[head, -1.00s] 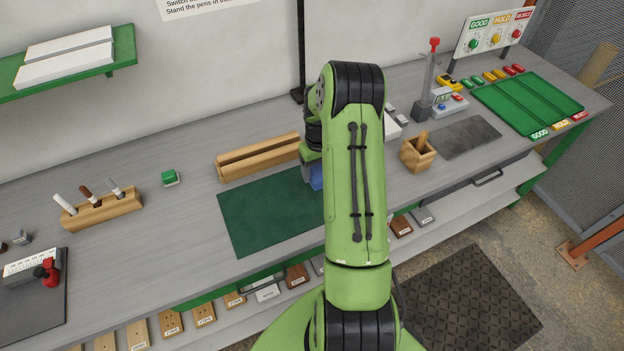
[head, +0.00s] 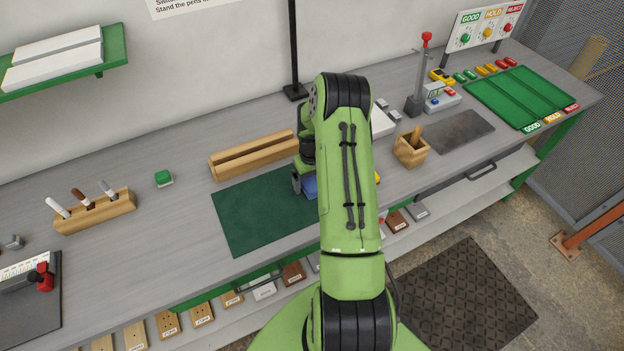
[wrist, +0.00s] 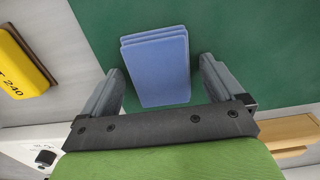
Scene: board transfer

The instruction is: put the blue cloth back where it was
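The blue cloth (wrist: 158,70) is a folded stack of layers lying on the green mat (wrist: 240,40). In the wrist view its near end lies between the fingers of my gripper (wrist: 163,88), which are spread apart with a gap on each side of it. My gripper is open; whether the fingers are down at the cloth's height I cannot tell. In the head view only a small part of the cloth (head: 310,186) shows beside my arm. The green mat (head: 250,215) lies on the bench, its right part hidden by my arm.
A wooden rack (head: 240,161) stands behind the mat. A yellow block (wrist: 22,62) marked 240 lies left of the mat in the wrist view. A wooden box (head: 411,152) stands to the right in the head view. The mat's left part is bare.

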